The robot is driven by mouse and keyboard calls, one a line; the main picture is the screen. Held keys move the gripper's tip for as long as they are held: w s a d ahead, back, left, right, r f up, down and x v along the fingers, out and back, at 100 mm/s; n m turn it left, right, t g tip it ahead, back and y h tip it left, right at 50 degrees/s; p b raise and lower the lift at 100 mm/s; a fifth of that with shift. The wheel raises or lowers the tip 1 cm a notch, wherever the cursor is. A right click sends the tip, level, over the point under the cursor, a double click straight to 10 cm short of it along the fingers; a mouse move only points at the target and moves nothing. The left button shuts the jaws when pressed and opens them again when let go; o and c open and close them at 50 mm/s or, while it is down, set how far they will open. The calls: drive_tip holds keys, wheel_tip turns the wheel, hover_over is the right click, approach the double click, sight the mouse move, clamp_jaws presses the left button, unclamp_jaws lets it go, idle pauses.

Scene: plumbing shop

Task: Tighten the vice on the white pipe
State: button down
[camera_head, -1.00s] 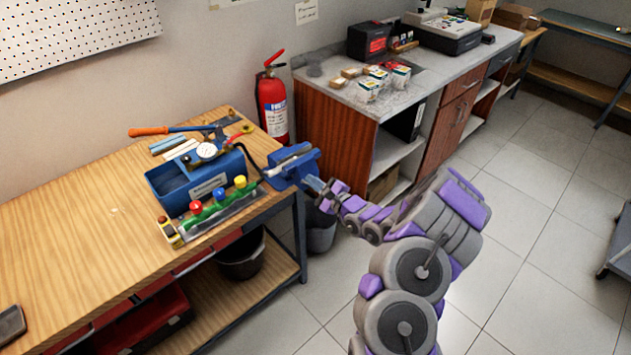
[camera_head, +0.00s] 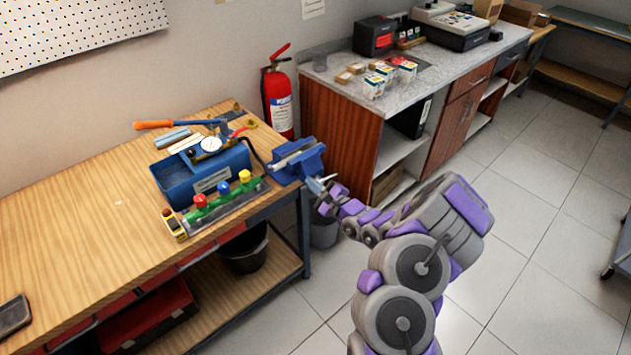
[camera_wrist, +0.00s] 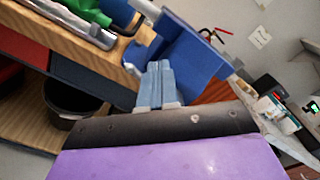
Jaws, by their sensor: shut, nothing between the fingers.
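The blue vice (camera_head: 300,163) is fixed at the right end of the wooden workbench. It also shows large and close in the wrist view (camera_wrist: 190,58). A pale bar lies along the top of its jaws in the head view; I cannot tell whether it is the white pipe. My gripper (camera_head: 319,185) is at the vice's front, just off the bench edge. In the wrist view its pale blue fingers (camera_wrist: 156,68) are together and empty, pointing at the vice. A small silver knob, possibly the vice handle's end, shows left of the fingertips. Contact is unclear.
A red extinguisher (camera_head: 278,95) stands behind. A dark bin (camera_head: 245,252) sits on the lower shelf. A cabinet (camera_head: 340,125) stands to the right. Floor is open at right.

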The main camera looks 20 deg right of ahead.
drive_tip(key=shift+s+a+f, duration=0.1)
drive_tip(key=shift+a+f, duration=0.25)
drive_tip(key=shift+f, duration=0.2)
drive_tip(key=shift+r, duration=0.1)
drive_tip(key=p+v, duration=0.7)
drive_tip(key=v, duration=0.1)
drive_tip(key=shift+d+r, duration=0.2)
idle(0.4)
idle(0.4)
